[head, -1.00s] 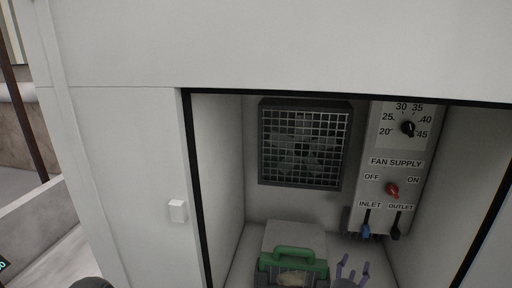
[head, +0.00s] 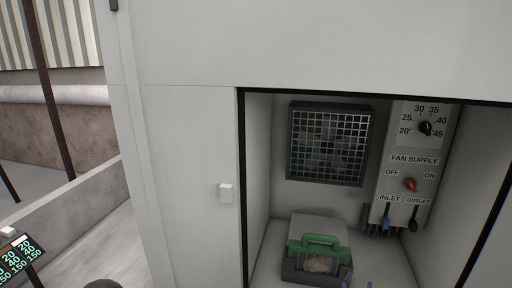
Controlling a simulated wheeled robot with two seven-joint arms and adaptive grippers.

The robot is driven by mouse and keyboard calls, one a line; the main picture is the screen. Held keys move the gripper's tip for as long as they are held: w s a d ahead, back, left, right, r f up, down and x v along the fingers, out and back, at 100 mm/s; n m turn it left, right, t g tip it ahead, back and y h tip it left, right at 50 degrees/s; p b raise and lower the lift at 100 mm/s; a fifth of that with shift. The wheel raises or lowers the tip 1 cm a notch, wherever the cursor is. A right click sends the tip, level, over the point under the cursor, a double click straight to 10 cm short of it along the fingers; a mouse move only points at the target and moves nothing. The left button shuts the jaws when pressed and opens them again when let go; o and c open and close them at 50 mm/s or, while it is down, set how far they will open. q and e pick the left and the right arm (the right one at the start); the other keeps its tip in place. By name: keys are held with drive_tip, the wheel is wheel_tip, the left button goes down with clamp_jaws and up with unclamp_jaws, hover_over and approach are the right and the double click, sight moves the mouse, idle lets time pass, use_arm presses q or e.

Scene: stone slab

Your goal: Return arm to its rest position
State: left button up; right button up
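The purple fingertips of what seems to be my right gripper (head: 356,281) just show at the bottom edge of the head view. They stand apart, with nothing seen between them, in front of the cabinet opening and right of a green-handled box (head: 321,241). The rest of that gripper and its arm are below the picture. My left gripper is not in view. A dark rounded shape at the bottom edge, left of the opening, is too cut off to identify.
The white cabinet (head: 185,165) has an open bay with a dark frame. Inside are a grilled fan (head: 329,144) and a control panel (head: 407,165) with a black dial, red switch, blue inlet lever and black outlet lever. A low wall (head: 70,215) and a numbered display (head: 22,262) are at left.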

drive_tip(key=s+a+f+m+g+y, duration=0.35)
drive_tip(key=a+f, duration=0.25)
drive_tip(key=f, duration=0.5)
drive_tip(key=s+a+f+m+g+y, duration=0.25)
drive_tip(key=a+f+y, duration=0.25)
drive_tip(key=f, duration=0.7)
drive_tip(key=s+a+f+m+g+y, duration=0.2)
drive_tip(key=s+a+f+m+g, duration=0.1)
drive_tip(key=s, duration=0.7)
drive_tip(key=s+a+f+m+g+y, duration=0.2)
drive_tip(key=s+a+f+m+g, duration=0.1)
drive_tip(key=s+a+f, duration=0.3)
drive_tip(key=s+f+g, duration=0.1)
drive_tip(key=s+f, duration=0.1)
drive_tip(key=s, duration=0.1)
drive_tip(key=shift+s+m+g, duration=0.3)
drive_tip(key=shift+s+g, duration=0.1)
